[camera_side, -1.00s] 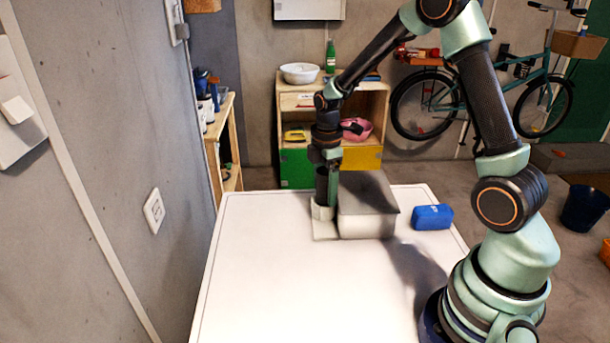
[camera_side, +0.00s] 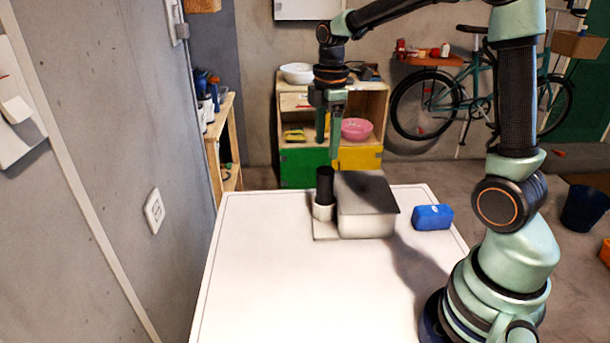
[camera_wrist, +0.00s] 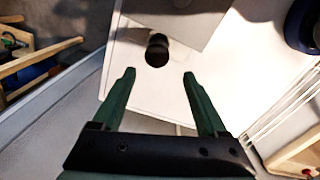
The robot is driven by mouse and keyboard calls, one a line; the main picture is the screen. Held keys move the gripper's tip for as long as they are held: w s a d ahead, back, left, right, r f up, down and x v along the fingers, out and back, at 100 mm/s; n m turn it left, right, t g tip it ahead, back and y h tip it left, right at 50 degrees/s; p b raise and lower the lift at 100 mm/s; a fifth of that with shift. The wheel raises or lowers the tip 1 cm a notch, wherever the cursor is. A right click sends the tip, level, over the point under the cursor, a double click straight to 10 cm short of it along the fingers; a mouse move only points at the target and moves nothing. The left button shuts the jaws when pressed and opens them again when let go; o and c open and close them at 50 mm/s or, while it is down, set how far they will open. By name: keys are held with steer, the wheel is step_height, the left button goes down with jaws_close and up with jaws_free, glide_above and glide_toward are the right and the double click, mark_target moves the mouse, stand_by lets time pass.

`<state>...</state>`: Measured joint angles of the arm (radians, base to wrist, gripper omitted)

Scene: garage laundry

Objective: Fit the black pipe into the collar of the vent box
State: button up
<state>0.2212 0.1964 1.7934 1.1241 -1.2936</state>
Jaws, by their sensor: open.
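The black pipe (camera_side: 324,184) stands upright in the white collar (camera_side: 323,211) of the vent box (camera_side: 366,222), with its upper part showing above the rim. The vent box has a dark grey top and sits on the white table. In the wrist view the pipe (camera_wrist: 158,50) shows from above as a dark round end beside the box's grey top (camera_wrist: 185,15). My gripper (camera_side: 328,148) is above the pipe, apart from it, pointing down. In the wrist view its two green fingers (camera_wrist: 160,75) are spread with nothing between them.
A blue case (camera_side: 432,217) lies on the white table (camera_side: 290,290) to the right of the vent box. The front and left of the table are clear. A wooden shelf (camera_side: 293,102) with a pink bowl (camera_side: 356,129) stands behind the table.

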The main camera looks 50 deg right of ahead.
steer(key=s+a+r+m+t, duration=0.5)
steer(key=s+a+m, duration=0.4)
steer(key=s+m, duration=0.2)
steer(key=shift+m, duration=0.6)
steer(key=shift+r, duration=0.15)
stand_by(0.5)
